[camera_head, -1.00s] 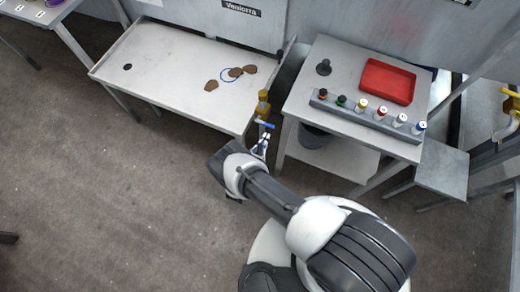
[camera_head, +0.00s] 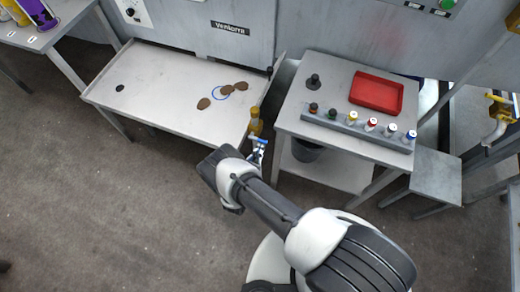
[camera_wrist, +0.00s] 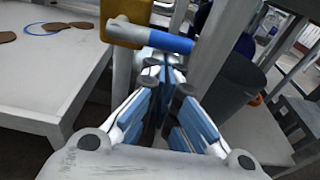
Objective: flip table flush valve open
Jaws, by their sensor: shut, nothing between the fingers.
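The flush valve is a yellow body (camera_head: 255,122) with a blue lever at the right front corner of the white table (camera_head: 150,98). In the wrist view the blue lever (camera_wrist: 163,37) lies sideways, pointing right from the yellow body (camera_wrist: 115,22). My gripper (camera_wrist: 165,75) is shut and empty, its fingertips just below and beyond the lever in the picture. I cannot tell whether they touch it. In the head view my gripper (camera_head: 255,158) is beside the valve, at the table corner.
Brown flat pieces (camera_head: 205,103) and a blue ring (camera_head: 221,93) lie on the white table. To the right, a second table holds a red tray (camera_head: 377,92) and a rack (camera_head: 358,131) of several cylinders. A dark bin (camera_head: 306,151) stands beneath it.

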